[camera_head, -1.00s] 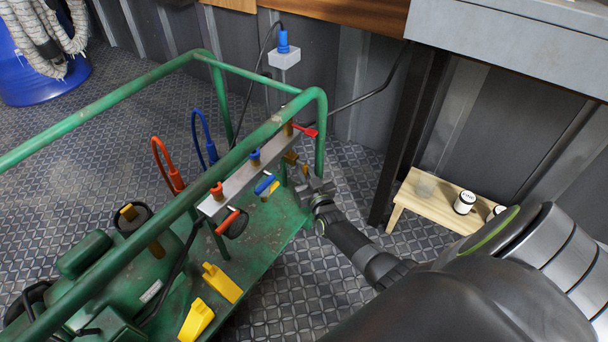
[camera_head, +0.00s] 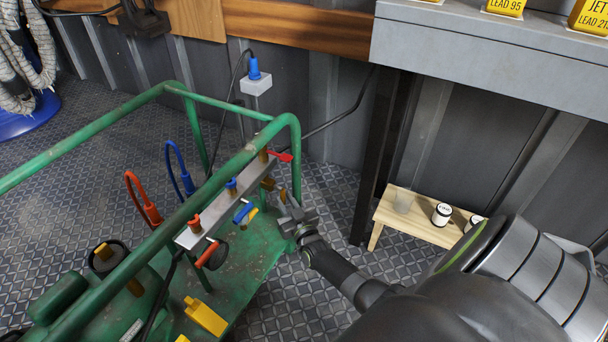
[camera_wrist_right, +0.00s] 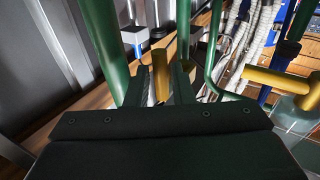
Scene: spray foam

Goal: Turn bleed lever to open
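A grey manifold bar (camera_head: 222,205) is fixed along the green frame. A red lever (camera_head: 281,156) sits at its far end, a blue-handled lever (camera_head: 243,212) in the middle and an orange-red handle (camera_head: 207,254) at the near end. I cannot tell which is the bleed lever. My right gripper (camera_head: 288,211) is at the bar's far end, just below and right of a brass fitting (camera_head: 268,184). In the right wrist view, its fingers (camera_wrist_right: 163,92) are apart, with a brass part (camera_wrist_right: 161,72) showing between them; contact is unclear. My left gripper is out of view.
Green frame tubes (camera_head: 226,160) rise around the manifold. Blue (camera_head: 176,160) and red (camera_head: 136,190) hoses loop beside it. A small wooden bench (camera_head: 420,222) with small containers stands at right, below a grey workbench (camera_head: 470,60).

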